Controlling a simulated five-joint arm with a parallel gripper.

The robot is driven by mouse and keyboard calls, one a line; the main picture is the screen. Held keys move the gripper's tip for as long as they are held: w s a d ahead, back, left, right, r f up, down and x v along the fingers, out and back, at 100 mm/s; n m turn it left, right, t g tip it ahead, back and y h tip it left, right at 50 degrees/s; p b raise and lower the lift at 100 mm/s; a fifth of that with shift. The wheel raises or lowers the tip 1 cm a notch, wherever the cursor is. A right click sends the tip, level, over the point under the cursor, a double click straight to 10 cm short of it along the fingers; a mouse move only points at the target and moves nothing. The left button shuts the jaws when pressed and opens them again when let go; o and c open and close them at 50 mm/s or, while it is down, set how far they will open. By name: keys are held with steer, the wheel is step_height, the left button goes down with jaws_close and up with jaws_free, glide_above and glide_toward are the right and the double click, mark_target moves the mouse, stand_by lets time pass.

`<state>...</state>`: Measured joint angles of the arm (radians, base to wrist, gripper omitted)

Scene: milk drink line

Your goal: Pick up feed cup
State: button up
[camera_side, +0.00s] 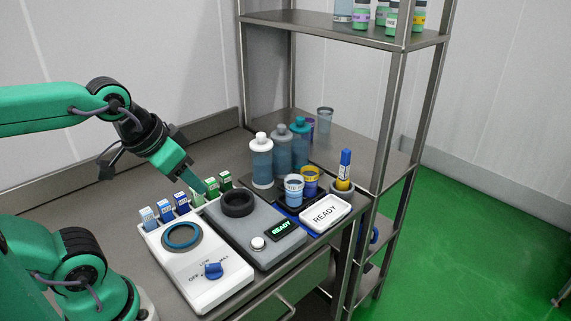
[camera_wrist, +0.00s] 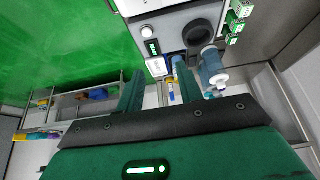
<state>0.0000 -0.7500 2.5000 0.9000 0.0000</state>
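Two small cups stand beside the bottles in the side view: one with a white and blue band (camera_side: 294,190) and one with a yellow band (camera_side: 311,178). I cannot tell which is the feed cup. My gripper (camera_side: 198,184) points down over the back of the bench, left of both cups, near the small green-labelled boxes. In the wrist view my gripper (camera_wrist: 159,66) has its two green fingers apart, with nothing held between them. The cups are not clear in the wrist view, where the right finger covers part of that area.
A grey device with a black ring (camera_side: 238,204) and a white device with a dial (camera_side: 200,275) stand in front. Tall capped bottles (camera_side: 262,163) stand behind the cups. A yellow, blue-topped tube (camera_side: 345,170) and a white READY tray (camera_side: 325,211) are at the right. Shelf posts rise behind.

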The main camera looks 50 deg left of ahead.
steer(key=shift+o, duration=0.2)
steer(key=o, duration=0.7)
steer(key=shift+o, duration=0.2)
steer(key=shift+w+r, duration=0.1)
steer(key=shift+w, duration=0.05)
steer(key=m+g, duration=0.5)
steer(key=g, duration=0.1)
glide_above(294, 188)
steer(key=w+a, duration=0.2)
step_height(294, 188, down, 14)
steer(key=r, duration=0.1)
steer(key=shift+f, duration=4.15)
